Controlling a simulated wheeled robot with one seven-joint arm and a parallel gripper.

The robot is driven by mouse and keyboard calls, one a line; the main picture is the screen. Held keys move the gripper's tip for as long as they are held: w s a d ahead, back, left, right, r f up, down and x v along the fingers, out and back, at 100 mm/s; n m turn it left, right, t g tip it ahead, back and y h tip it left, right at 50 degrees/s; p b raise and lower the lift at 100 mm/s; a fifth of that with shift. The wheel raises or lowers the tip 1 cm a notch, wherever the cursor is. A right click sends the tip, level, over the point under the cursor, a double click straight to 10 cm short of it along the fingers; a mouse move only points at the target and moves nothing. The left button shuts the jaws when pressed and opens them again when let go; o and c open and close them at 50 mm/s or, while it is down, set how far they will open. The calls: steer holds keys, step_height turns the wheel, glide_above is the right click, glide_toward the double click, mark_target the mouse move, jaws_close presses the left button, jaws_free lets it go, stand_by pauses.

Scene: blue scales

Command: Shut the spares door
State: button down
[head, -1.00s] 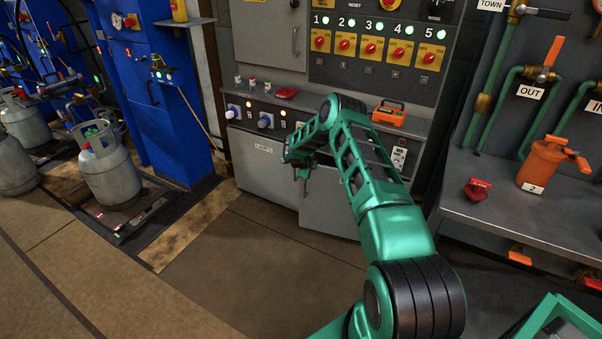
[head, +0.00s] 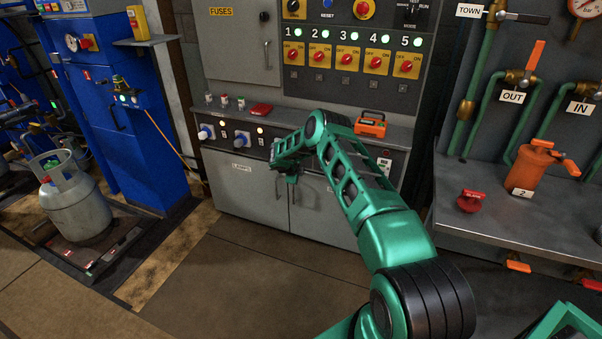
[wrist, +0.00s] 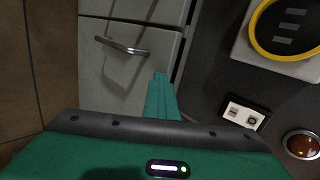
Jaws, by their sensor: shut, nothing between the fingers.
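The spares door (head: 322,212) is taken to be the right-hand lower door of the grey cabinet, beside the door marked LAMPS (head: 245,185); its label is hidden behind my arm. It looks flush or nearly flush with the cabinet front; a small gap cannot be ruled out. In the wrist view the door (wrist: 105,75) shows its bar handle (wrist: 122,46), with a dark line along its upper edge. My gripper (head: 291,178) is shut and empty, in front of the door near its top corner; its fingers (wrist: 161,78) show in the wrist view. Contact cannot be told.
An orange case (head: 371,124) and a red object (head: 261,109) lie on the ledge above. A workbench (head: 500,220) with pipes and an orange vessel (head: 535,167) stands right. A gas cylinder (head: 76,205) stands left. The floor in front is clear.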

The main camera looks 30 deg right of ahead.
steer(key=shift+w+d+r, duration=0.35)
steer(key=shift+w+r, duration=0.25)
steer(key=shift+r, duration=0.1)
steer(key=s+a+f, duration=0.3)
steer(key=a, duration=0.1)
steer(key=w+r+v, duration=0.1)
steer(key=v, duration=1)
steer(key=s+d+r+n+g+y, duration=0.15)
steer(key=s+r+n, duration=0.35)
steer(key=s+r, duration=0.7)
steer(key=s+d+r+n+g+h, duration=0.15)
steer(key=s+r+n, duration=0.45)
steer(key=s+r, duration=0.7)
steer(key=s+a+r+n+g+y, duration=0.15)
steer(key=s+r, duration=0.25)
steer(key=s, duration=0.5)
steer(key=s+a+r+n+g+y, duration=0.1)
steer(key=s+r+n+y, duration=0.2)
steer(key=s, duration=0.6)
steer(key=s+a+n+y, duration=0.1)
steer(key=s+a, duration=0.3)
steer(key=s, duration=0.4)
steer(key=s+a+r+n+y, duration=0.1)
steer(key=s+a+n, duration=0.2)
steer(key=s, duration=0.6)
steer(key=shift+a+n+g, duration=0.4)
steer(key=shift+n+g, duration=0.05)
steer(key=shift+n, duration=0.2)
steer(key=shift+r, duration=0.15)
